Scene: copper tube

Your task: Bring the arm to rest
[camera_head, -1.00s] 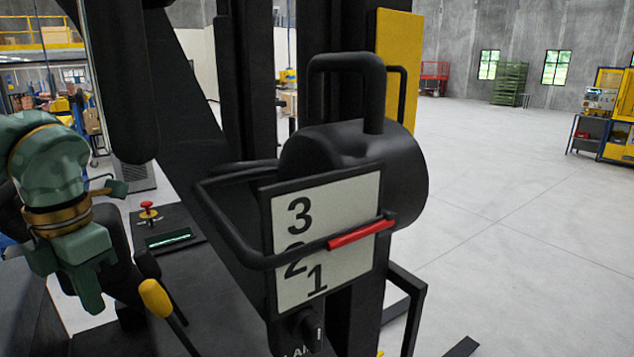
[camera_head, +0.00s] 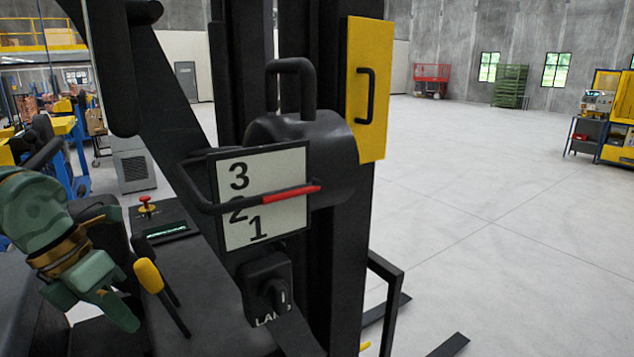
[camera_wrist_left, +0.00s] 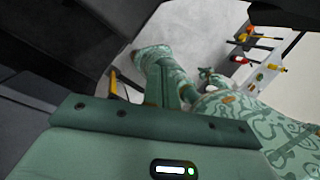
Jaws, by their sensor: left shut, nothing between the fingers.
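My left gripper (camera_head: 118,300) is at the lower left in the head view, on a green arm with gold bands. Its fingers are shut and empty. It points down and to the right, apart from the black numbered-panel machine, and looks near the yellow-knobbed lever (camera_head: 149,276); the depth between them is hard to judge. In the left wrist view a green gripper housing (camera_wrist_left: 150,140) with a small lit indicator fills the bottom, and my patterned green arm parts show behind it. My right gripper is not in view.
A black drum with a white 3-2-1 panel (camera_head: 240,178) and a red-gripped bar (camera_head: 290,193) stands at the centre. A rotary knob (camera_head: 272,292) sits below, and a red button (camera_head: 146,203) to the left. A yellow plate (camera_head: 366,60) is behind. Open floor (camera_head: 500,220) lies right.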

